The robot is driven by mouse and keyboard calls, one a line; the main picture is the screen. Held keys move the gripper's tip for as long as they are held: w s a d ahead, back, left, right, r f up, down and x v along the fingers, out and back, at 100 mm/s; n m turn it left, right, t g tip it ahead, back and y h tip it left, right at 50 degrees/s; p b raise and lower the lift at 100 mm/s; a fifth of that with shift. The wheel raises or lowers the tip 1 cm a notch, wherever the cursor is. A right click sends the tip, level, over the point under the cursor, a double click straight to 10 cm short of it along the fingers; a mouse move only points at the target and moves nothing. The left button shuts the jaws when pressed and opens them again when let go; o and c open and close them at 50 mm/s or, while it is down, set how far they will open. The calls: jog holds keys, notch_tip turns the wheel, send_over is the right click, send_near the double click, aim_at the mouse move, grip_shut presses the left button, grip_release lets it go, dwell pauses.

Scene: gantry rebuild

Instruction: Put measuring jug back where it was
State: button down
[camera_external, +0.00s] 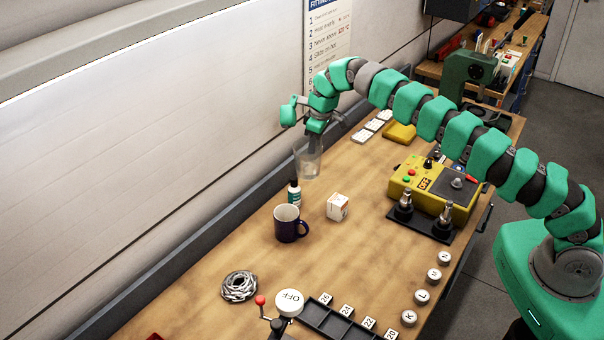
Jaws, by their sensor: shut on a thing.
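The measuring jug (309,165) is a clear, see-through vessel at the back of the bench near the wall. My gripper (315,140) points down and is shut on the jug at its upper part. The jug appears to be just behind and above a small dark bottle with a white and green label (294,194). I cannot tell whether its base touches the bench. The fingertips are partly hidden by the jug and the green wrist.
A dark mug (291,226) and a small white box (337,207) stand in front of the jug. A yellow control box (434,190) is to the right. A metal coil (239,287) and a black slotted tray (338,322) lie nearer. Bare wood (366,250) lies mid-bench.

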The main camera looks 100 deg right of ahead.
jog(key=shift+s+d+f+y, duration=0.1)
jog(key=shift+d+f+y, duration=0.1)
jog(key=shift+f+y, duration=0.1)
